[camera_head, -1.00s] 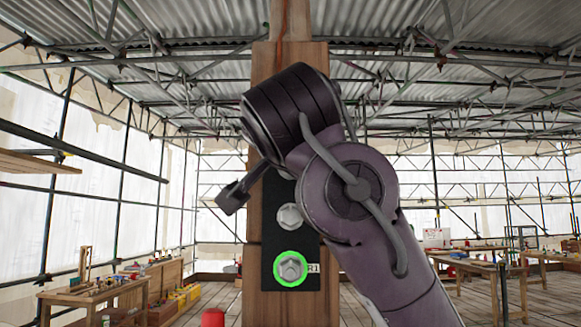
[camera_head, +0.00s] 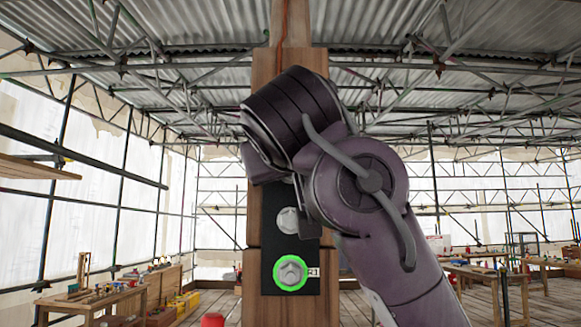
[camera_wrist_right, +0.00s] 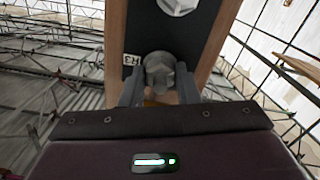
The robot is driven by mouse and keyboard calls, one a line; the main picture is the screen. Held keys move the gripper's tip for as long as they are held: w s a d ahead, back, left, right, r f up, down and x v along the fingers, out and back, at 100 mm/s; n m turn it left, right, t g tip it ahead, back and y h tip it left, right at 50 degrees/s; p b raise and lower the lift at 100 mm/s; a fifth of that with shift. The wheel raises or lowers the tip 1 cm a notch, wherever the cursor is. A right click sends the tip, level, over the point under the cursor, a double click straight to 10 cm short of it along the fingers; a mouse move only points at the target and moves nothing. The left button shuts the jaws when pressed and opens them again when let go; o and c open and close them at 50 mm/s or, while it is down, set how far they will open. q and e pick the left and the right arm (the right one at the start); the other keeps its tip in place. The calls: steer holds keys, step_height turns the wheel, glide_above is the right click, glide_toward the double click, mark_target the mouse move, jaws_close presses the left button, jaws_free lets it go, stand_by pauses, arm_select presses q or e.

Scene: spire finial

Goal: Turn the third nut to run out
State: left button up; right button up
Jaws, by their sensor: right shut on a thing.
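A dark plate (camera_head: 267,262) is fixed to a wooden post (camera_head: 262,305). In the head view, a grey lower nut (camera_head: 290,270) has a green ring and an R1 label, and another nut (camera_head: 288,220) sits above it. My right arm covers the upper plate. In the right wrist view, my right gripper (camera_wrist_right: 160,92) is shut on a grey nut (camera_wrist_right: 160,70) beside a label that seems to end in 3. One finger is on each side of it. Another nut (camera_wrist_right: 180,4) shows at the top edge. My left gripper is not in view.
Workbenches with tools and parts stand at the left (camera_head: 92,300) and right (camera_head: 490,272), well behind the post. A red object (camera_head: 212,320) shows at the bottom edge. Scaffolding and a corrugated roof surround the space.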

steer(key=n+p, duration=0.2)
steer(key=n, duration=2.4)
steer(key=shift+f+n, duration=0.1)
steer(key=shift+n, duration=0.3)
steer(key=o, duration=1)
steer(key=shift+c, duration=0.2)
